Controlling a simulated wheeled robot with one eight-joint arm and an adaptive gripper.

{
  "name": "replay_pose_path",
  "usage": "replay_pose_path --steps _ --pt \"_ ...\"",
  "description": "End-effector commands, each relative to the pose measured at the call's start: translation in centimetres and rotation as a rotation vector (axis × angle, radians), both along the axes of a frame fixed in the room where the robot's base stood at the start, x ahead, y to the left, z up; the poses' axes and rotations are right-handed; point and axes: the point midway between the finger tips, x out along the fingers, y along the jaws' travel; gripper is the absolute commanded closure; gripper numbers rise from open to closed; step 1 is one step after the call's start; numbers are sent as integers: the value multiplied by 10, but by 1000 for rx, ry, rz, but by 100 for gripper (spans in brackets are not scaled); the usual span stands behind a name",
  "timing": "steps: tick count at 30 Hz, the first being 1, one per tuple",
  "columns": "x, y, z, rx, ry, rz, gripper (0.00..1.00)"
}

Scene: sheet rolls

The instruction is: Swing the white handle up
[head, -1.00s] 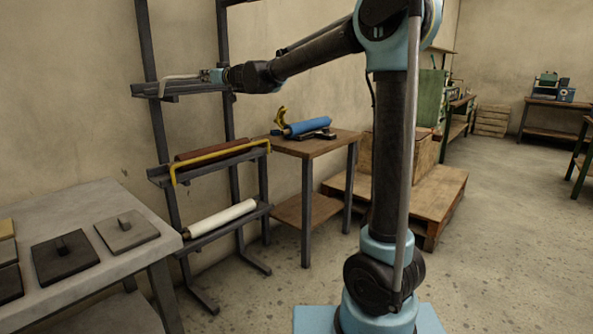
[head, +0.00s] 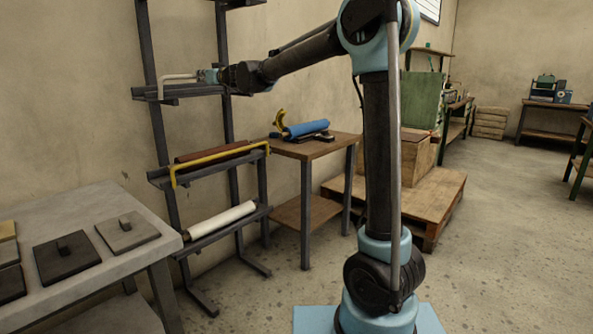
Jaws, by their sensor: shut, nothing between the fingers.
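The white handle (head: 177,77) is a pale U-shaped bar at the upper shelf of the dark rack, in the upper left of the head view. Its left leg runs down to the shelf edge, and its long bar stands just above the shelf. My gripper (head: 203,77) is small in the view, at the right end of the handle, with blue-grey fingers pointing left. It is shut with nothing held. The fingers overlap the handle's right end, which they hide; I cannot tell whether they touch it.
The rack's middle shelf holds a brown roll (head: 212,152) behind a yellow bar (head: 218,163). A white roll (head: 222,219) lies on the lower shelf. A wooden side table (head: 315,147) with a blue roll (head: 306,129) stands right of the rack. A grey bench (head: 90,225) is front left.

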Motion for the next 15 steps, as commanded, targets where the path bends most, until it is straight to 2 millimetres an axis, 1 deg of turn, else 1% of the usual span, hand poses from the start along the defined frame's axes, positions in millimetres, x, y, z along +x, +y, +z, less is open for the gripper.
replay_pose_path --steps 1,15 --pt "0 8 -2 -1 0 11 100" --pt "15 21 -7 -1 6 17 100"
